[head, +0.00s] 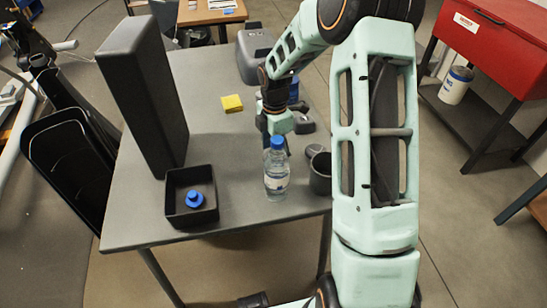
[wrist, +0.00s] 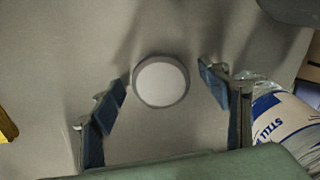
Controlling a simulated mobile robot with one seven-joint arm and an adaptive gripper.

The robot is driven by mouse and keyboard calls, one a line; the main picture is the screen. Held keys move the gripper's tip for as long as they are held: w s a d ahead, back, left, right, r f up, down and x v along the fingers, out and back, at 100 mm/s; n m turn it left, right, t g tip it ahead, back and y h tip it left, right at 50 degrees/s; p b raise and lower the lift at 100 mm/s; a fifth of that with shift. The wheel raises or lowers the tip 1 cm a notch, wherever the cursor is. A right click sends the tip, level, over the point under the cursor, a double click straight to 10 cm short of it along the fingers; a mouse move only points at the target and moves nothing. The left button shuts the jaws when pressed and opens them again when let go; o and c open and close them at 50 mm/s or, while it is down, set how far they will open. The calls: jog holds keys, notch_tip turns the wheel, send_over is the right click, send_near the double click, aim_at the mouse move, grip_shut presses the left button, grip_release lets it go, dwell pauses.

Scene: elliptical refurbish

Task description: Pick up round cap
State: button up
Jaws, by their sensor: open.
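The round cap (wrist: 160,81) is a flat disc with a grey rim and a paler middle. It lies on the table between the fingertips of my gripper (wrist: 162,80) in the wrist view, with a gap on both sides. My gripper is open and holds nothing. In the head view its fingers are partly hidden behind the bottle and my arm.
A clear water bottle (head: 276,175) with a blue lid stands close by; its label shows at the right of the wrist view. The dark mug (head: 320,178) is beside it. A yellow sponge (head: 231,103) and a black tray (head: 177,217) holding a blue item lie leftward.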

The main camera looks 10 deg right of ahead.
jog(key=c, duration=1)
jog(key=shift+c, duration=0.2)
